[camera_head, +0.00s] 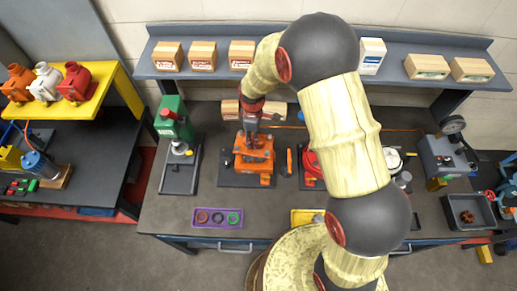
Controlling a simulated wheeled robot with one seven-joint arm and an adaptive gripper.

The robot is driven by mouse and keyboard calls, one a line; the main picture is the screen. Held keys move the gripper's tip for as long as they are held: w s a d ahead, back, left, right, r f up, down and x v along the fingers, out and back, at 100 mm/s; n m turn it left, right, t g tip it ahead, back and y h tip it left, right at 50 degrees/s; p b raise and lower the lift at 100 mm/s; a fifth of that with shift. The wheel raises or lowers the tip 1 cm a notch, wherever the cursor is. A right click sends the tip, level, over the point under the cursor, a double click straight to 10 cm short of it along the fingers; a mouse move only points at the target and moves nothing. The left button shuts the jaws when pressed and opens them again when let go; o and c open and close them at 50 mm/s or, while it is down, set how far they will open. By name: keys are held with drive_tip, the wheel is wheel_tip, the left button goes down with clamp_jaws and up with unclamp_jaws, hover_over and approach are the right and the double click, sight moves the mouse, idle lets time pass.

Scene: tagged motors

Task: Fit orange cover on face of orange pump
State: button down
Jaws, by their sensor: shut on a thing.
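The orange pump (264,166) stands on a dark mat on the workbench, left of the middle. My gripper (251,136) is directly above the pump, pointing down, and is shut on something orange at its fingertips. This looks like the orange cover (254,143), but it blends with the pump in colour. I cannot tell whether the cover touches the pump face or sits slightly above it.
A green press (174,120) stands left of the pump, and a purple tray (217,218) with several rings lies in front. A red unit (312,168) is to the right, partly behind my arm. Boxes (203,55) line the shelf (219,73) above.

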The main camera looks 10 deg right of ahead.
drive_tip(key=shift+w+r+n, duration=0.2)
drive_tip(key=shift+w+n, duration=0.1)
drive_tip(key=shift+w, duration=0.1)
drive_tip(key=shift+s+n, duration=0.15)
drive_tip(key=shift+n, duration=0.35)
drive_tip(key=shift+f, duration=0.2)
drive_tip(key=shift+f+b, duration=1.15)
drive_tip(key=shift+f, duration=1)
drive_tip(key=shift+f+b, duration=2.35)
drive_tip(key=shift+f, duration=0.75)
drive_tip(key=c, duration=1.4)
unclamp_jaws()
drive_tip(key=shift+s, duration=0.1)
drive_tip(key=shift+s+d+f, duration=0.1)
drive_tip(key=shift+f, duration=0.05)
drive_tip(key=shift+r+p, duration=1.5)
drive_tip(key=shift+r, duration=1.6)
